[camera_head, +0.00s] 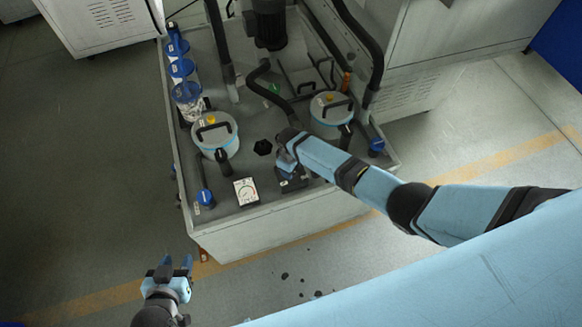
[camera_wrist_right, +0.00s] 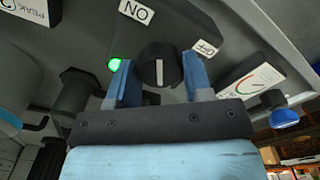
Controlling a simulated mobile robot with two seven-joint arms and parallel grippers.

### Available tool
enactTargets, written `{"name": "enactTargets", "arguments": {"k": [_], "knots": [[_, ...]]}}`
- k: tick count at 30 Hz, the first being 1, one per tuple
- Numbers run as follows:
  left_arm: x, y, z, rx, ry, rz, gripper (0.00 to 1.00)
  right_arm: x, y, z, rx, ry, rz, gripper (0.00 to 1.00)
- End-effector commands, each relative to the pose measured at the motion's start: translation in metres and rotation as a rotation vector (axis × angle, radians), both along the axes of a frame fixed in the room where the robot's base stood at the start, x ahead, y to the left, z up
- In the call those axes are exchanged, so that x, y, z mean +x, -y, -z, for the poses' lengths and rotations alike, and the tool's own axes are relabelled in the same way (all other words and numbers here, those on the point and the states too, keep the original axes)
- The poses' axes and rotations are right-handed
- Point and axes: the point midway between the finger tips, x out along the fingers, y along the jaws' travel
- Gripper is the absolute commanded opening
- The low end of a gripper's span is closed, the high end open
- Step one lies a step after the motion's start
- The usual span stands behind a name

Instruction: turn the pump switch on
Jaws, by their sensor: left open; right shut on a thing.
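The pump switch is a black rotary knob (camera_wrist_right: 160,66) with a white line, seen close in the right wrist view. Its ON label (camera_wrist_right: 137,12) and OFF label (camera_wrist_right: 207,47) are on the panel around it. A small green lamp (camera_wrist_right: 114,64) beside the knob glows. My right gripper (camera_wrist_right: 156,84) is shut on the knob, one blue finger on each side. In the head view my right gripper (camera_head: 286,163) reaches down at a dark switch box (camera_head: 291,182), and hides the knob there. My left gripper (camera_head: 177,266) is open and empty in front of the tank unit.
The grey tank unit (camera_head: 250,232) carries two filter housings with lids (camera_head: 214,132) (camera_head: 331,107), a gauge (camera_head: 246,191) left of the switch box, and several hoses. Blue-capped canisters (camera_head: 183,70) stand along its left edge. The floor in front is open, with dark spots.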

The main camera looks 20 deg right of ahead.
Motion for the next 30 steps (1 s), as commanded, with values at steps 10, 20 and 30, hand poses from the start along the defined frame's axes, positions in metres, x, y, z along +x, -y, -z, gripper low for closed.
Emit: {"name": "enactTargets", "arguments": {"k": [10,20,30], "knots": [[0.000,0.000,0.000,0.000,0.000,0.000,0.43,0.000,0.000,0.000,0.000,0.000,0.000,0.72],[0.000,0.000,-0.006,0.000,0.001,-0.001,0.43,0.000,0.000,-0.029,0.001,0.002,-0.002,0.72],[0.000,-0.001,-0.008,0.002,0.002,-0.003,0.43,0.001,0.000,-0.105,0.001,0.004,-0.001,0.72]]}}
